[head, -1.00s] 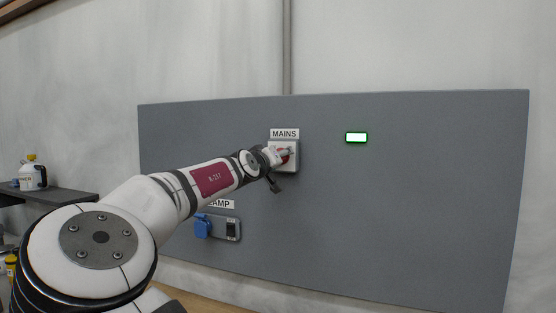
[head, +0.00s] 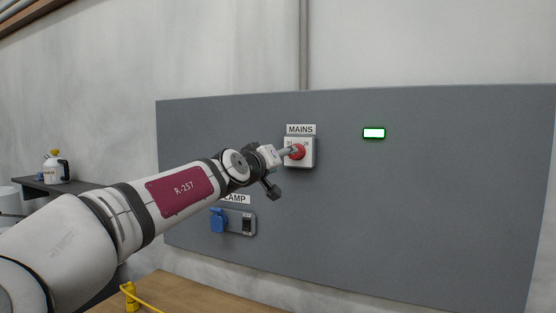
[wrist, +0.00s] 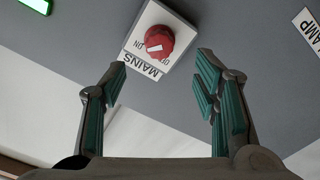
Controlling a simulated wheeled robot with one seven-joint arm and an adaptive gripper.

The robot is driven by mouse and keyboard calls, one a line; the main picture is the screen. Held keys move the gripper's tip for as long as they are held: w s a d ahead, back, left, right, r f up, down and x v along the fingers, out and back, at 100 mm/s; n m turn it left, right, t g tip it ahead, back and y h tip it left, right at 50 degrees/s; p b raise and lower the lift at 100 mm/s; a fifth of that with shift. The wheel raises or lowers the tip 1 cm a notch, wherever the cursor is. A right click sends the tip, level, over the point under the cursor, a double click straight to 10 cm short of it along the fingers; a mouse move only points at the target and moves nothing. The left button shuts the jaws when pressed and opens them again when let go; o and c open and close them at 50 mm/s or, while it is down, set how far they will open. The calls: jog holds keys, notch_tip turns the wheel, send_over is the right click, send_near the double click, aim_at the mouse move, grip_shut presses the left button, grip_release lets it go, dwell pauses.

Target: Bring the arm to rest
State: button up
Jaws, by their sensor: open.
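The red MAINS knob (head: 298,152) sits on a white box on the grey wall panel (head: 430,215). In the wrist view both fingertips stand clear of the knob. In the head view the gripper overlaps the knob's left side. My arm reaches in from the lower left.
A green-rimmed indicator (head: 374,133) is lit to the right. Below my forearm is a LAMP unit with a blue socket cover (head: 218,220) and a dark switch (head: 247,224). A wooden bench (head: 190,295) lies below. A shelf with a jug (head: 56,169) is at left.

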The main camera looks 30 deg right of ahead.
jog(key=shift+s+a, duration=0.3)
jog(key=shift+a, duration=0.1)
